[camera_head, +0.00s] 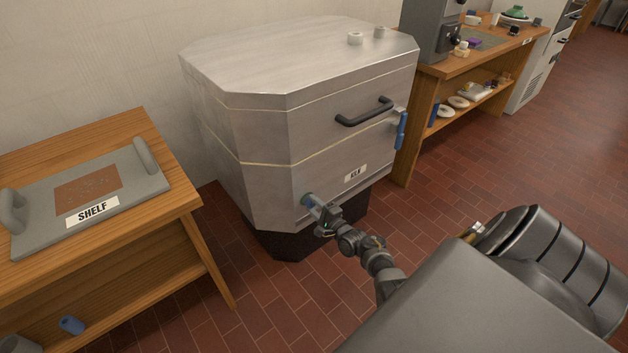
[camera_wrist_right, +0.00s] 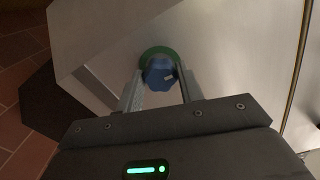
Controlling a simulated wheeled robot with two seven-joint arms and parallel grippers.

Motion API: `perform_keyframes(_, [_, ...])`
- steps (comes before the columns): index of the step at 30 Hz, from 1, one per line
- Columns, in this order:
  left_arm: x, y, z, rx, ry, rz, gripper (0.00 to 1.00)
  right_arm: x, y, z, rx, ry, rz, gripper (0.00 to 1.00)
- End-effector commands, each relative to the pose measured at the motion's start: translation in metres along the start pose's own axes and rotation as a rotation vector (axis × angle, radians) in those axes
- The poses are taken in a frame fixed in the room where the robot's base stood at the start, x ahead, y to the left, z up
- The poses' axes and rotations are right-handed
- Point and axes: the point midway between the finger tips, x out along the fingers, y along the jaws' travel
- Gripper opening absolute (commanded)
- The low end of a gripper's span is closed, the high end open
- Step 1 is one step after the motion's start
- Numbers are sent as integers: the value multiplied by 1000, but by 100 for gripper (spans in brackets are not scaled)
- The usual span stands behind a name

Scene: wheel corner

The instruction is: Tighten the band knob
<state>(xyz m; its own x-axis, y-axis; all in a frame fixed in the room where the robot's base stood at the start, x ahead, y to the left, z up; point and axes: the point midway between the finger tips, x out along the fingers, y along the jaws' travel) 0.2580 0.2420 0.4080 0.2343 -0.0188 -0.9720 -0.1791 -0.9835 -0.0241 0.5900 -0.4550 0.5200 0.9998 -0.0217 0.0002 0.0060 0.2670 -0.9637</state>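The kiln (camera_head: 275,125) is a large pale metal box with chamfered corners, a black handle and a KILN-style label on its front. A blue knob (camera_head: 308,200) is low on its front left; in the right wrist view this knob (camera_wrist_right: 160,73) sits on a green ring against the pale panel. My right gripper (camera_head: 322,215) is at the knob. In the right wrist view its two fingers (camera_wrist_right: 160,84) stand apart, one on each side of the knob, with little or no gap. Whether they press on it is unclear. My left gripper is not in view.
A wooden table (camera_head: 110,135) at left bears a grey tray marked SHELF (camera_head: 30,235). A blue latch handle (camera_head: 402,130) hangs at the kiln's right edge. A wooden bench (camera_head: 425,85) with several items stands behind right. Brick floor (camera_head: 270,310) is clear in front.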

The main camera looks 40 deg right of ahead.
Motion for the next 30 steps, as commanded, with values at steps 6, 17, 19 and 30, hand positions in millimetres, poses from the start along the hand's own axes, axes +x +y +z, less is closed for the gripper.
perform_keyframes(6, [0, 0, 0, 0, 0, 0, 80, -1, 1, -1, -1, 2, 3, 59])
perform_keyframes(17, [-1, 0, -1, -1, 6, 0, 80, -12, 0, 0, -2, 2, 3, 59])
perform_keyframes(19, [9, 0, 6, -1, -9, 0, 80, -24, 0, 0, -2, 2, 4, 59])
perform_keyframes(30, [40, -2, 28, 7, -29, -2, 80, -92, 0, 0, -1, 2, 4, 59])
